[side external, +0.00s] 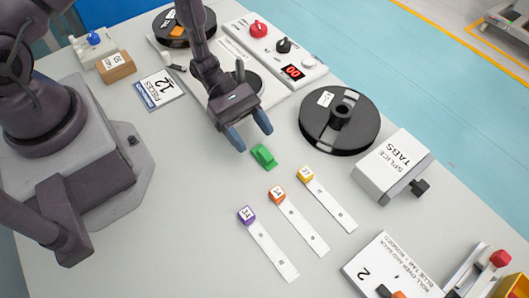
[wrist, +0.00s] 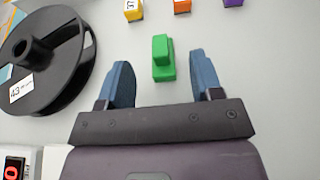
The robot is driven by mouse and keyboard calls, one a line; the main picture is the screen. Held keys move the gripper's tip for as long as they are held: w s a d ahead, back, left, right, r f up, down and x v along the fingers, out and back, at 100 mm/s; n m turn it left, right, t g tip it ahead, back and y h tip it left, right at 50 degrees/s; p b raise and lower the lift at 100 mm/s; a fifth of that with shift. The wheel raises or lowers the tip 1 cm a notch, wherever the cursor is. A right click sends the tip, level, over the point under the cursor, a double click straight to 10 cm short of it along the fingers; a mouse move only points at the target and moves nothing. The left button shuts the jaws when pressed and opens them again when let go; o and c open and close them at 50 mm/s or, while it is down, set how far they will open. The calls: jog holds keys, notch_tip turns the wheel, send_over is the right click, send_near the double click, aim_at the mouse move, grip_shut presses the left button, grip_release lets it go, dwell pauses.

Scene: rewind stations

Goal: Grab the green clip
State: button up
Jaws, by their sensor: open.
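The green clip (side external: 263,156) lies on the light grey table in the side external view. It also shows in the wrist view (wrist: 163,60), in front of my fingers and roughly centred between them. My gripper (side external: 250,132) has blue fingertips spread apart, with nothing between them. In the side external view the clip is just beyond the fingertips, toward the lower right, apart from them. In the wrist view my gripper (wrist: 160,84) shows open, and the clip's lower end sits near the line of the fingertips.
A black reel (side external: 318,128) stands close to the right of my gripper. Three white strips with purple (side external: 246,215), orange (side external: 277,194) and yellow (side external: 305,174) tabs lie below the clip. A splice tabs box (side external: 385,168) is farther right. The table left of the clip is clear.

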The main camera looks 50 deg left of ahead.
aim_at(263, 150)
jog(key=shift+x, duration=1.9)
jog(key=shift+r, duration=0.1)
jog(key=c, duration=1)
jog(key=shift+r, duration=0.1)
